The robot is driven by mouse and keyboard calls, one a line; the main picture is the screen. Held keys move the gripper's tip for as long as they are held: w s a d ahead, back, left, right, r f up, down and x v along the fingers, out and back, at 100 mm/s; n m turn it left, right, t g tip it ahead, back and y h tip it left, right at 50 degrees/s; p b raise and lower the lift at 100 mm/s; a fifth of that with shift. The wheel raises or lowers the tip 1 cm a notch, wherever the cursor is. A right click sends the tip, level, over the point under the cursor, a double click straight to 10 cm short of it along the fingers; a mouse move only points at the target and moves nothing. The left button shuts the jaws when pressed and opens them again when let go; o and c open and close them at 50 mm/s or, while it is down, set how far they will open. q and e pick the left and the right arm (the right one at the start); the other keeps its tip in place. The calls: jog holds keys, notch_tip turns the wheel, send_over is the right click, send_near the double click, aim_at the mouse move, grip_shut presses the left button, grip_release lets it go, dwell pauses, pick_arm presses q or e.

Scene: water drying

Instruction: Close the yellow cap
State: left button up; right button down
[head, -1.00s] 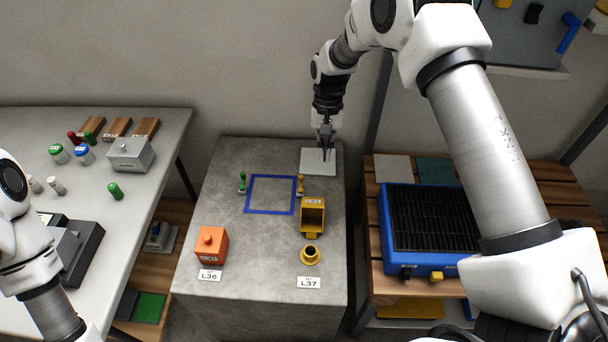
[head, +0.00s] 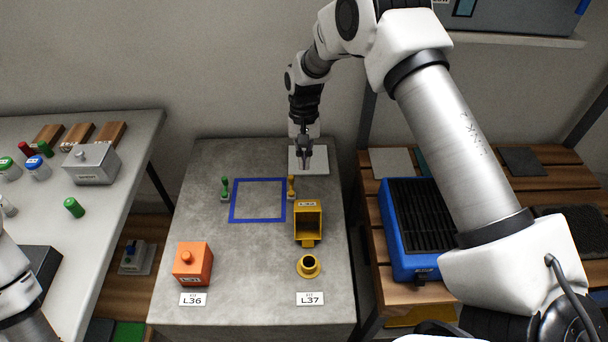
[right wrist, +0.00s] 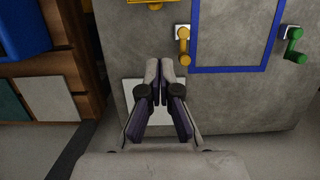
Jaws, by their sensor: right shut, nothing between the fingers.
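The yellow cap (head: 308,221) is a hollow yellow box on the grey stone bench, its open side facing the front. Just in front of it stands a round yellow collar (head: 308,266) with a dark hole. In the right wrist view only an edge of the yellow cap (right wrist: 150,4) shows at the top. My right gripper (head: 305,165) is shut and empty over the white plate (head: 322,158) at the back of the bench, behind the yellow cap and apart from it. Its closed fingers also show in the right wrist view (right wrist: 160,70). My left gripper is out of view.
A small yellow handle (head: 291,187) stands between my right gripper and the yellow cap, beside a blue square outline (head: 232,201). A green handle (head: 224,188) and an orange box (head: 193,268) are to the left. A blue crate (head: 393,250) is on the right.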

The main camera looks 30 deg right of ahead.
aim_at(305, 198)
jog(key=x, duration=0.9)
jog(key=s+r, duration=0.1)
jog(key=s+a+r+p, duration=0.1)
jog(key=s, duration=0.1)
jog(key=shift+a+r, duration=0.25)
jog(key=shift+r, duration=0.05)
jog(key=shift+f, duration=0.1)
